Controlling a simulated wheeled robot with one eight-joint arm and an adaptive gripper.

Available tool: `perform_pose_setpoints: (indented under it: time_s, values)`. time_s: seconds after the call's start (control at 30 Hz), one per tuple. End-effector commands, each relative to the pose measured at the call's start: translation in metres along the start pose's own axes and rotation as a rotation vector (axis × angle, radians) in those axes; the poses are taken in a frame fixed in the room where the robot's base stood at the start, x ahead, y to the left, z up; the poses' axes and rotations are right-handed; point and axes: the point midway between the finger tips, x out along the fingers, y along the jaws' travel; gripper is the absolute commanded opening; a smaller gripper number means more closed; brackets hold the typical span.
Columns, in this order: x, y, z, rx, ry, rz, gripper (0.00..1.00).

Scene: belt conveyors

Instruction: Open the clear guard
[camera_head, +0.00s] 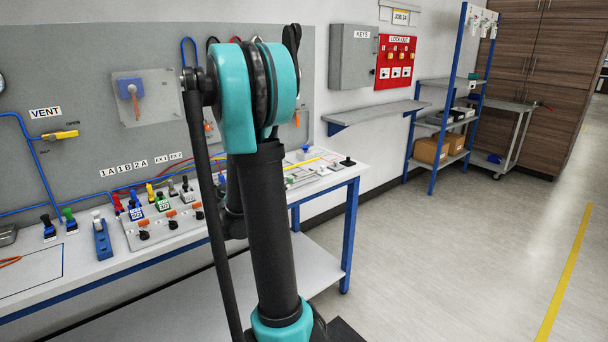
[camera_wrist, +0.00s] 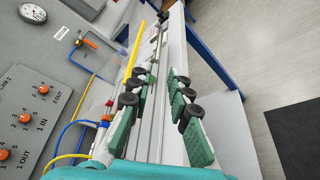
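A clear sheet (camera_wrist: 108,88) with a yellow bar (camera_wrist: 133,52) along its edge shows left of my gripper in the wrist view; it looks like the clear guard, but its outline is faint. In the head view a yellow bar (camera_head: 304,164) lies over the right part of the bench, partly behind my arm. My gripper (camera_wrist: 165,80) is open, its green-padded fingers apart over a long pale rail, with nothing visible between them. The yellow bar is beside the left finger; I cannot tell whether they touch. In the head view my arm hides the gripper.
The bench (camera_head: 325,178) has a blue-edged frame and bears several valves and levers. A grey panel (camera_head: 60,90) stands behind it. A grey shelf (camera_head: 375,117) juts from the wall. The floor (camera_head: 460,260) on the right is clear.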

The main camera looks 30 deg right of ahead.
Motion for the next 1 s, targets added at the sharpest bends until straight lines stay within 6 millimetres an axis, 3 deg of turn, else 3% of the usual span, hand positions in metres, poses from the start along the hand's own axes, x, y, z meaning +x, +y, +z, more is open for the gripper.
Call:
perform_pose_setpoints:
  time_s: [0.17, 0.8, 1.0]
  values:
    - [0.017, 0.001, 0.001, -0.006, -0.006, 0.002, 0.19]
    - [0.14, 0.0, 0.002, -0.002, -0.005, 0.0, 0.19]
    - [0.164, 0.001, 0.002, -0.002, -0.004, 0.001, 0.19]
